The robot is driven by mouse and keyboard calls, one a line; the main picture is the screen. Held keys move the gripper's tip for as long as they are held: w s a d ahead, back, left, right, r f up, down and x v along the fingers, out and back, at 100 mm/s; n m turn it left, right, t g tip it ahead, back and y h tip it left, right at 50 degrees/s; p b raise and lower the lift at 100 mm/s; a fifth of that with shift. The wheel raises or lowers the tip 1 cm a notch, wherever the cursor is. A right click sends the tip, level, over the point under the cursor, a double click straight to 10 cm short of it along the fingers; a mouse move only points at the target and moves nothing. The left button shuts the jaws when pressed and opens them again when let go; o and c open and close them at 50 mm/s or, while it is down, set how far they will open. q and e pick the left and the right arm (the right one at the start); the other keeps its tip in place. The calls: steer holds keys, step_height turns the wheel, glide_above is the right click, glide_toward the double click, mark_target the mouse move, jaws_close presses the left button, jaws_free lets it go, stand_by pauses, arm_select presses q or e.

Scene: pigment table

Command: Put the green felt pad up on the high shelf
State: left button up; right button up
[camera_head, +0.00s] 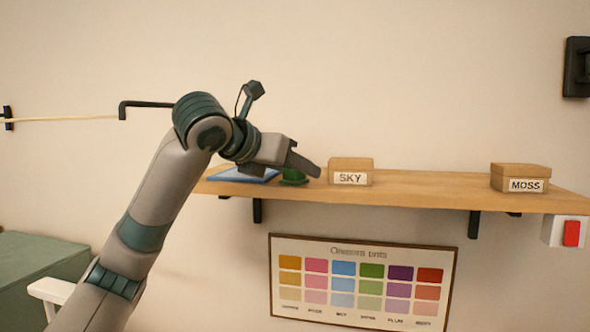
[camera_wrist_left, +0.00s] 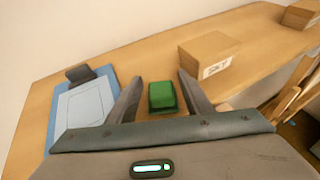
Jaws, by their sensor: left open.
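The green felt pad (camera_wrist_left: 162,97) lies on the high wooden shelf (camera_head: 420,193), between the blue clipboard and the SKY box. In the head view the green pad (camera_head: 293,181) shows partly behind my left gripper's fingers. My left gripper (camera_head: 312,170) is over the shelf. In the left wrist view my left gripper (camera_wrist_left: 160,90) is open, its two fingers apart on either side of the pad, with gaps showing between them and the pad. My right gripper is in neither view.
A blue clipboard (camera_head: 240,175) lies on the shelf's left end. The SKY box (camera_head: 350,172) stands close right of the pad, and the MOSS box (camera_head: 520,178) is farther right. The shelf between the boxes is clear. A colour chart (camera_head: 362,281) hangs below.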

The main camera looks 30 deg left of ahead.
arm_select(q)
steer(key=shift+s+a+r+b, duration=0.1)
steer(key=shift+s+r+b, duration=0.1)
steer(key=shift+s+b, duration=0.25)
steer(key=b+v, duration=0.3)
steer(key=v, duration=0.8)
steer(key=shift+b, duration=0.3)
steer(key=shift+f, duration=0.2)
